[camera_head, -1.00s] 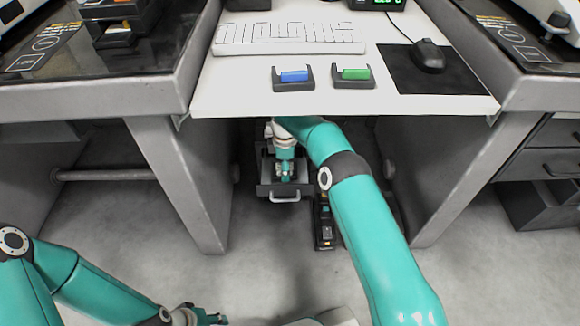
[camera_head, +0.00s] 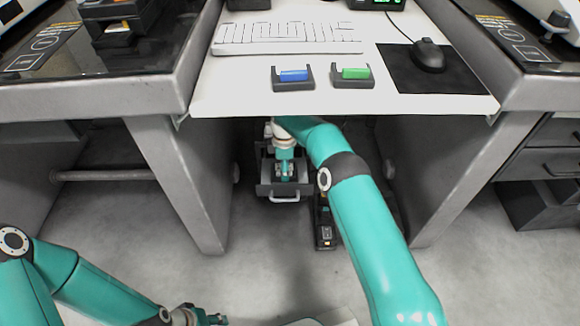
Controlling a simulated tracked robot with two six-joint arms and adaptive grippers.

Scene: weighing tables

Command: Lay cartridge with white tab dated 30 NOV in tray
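My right arm reaches under the white table. Its gripper (camera_head: 284,175) is low in a dark open box with a pale handle (camera_head: 284,198), which may be a drawer or the tray. The gripper is too small and too hidden by its own wrist to show its fingers or anything between them. My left gripper (camera_head: 213,319) is at the bottom edge, over the floor and away from the box; its fingers are unclear. No white tab or 30 NOV date is legible, so I cannot pick out the cartridge.
The white tabletop (camera_head: 220,98) carries a blue block (camera_head: 293,75) and a green block (camera_head: 355,73) in dark holders, a keyboard (camera_head: 290,38) and a mouse (camera_head: 429,55). A black strip-like object (camera_head: 325,235) lies beside the box. Table legs flank the opening.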

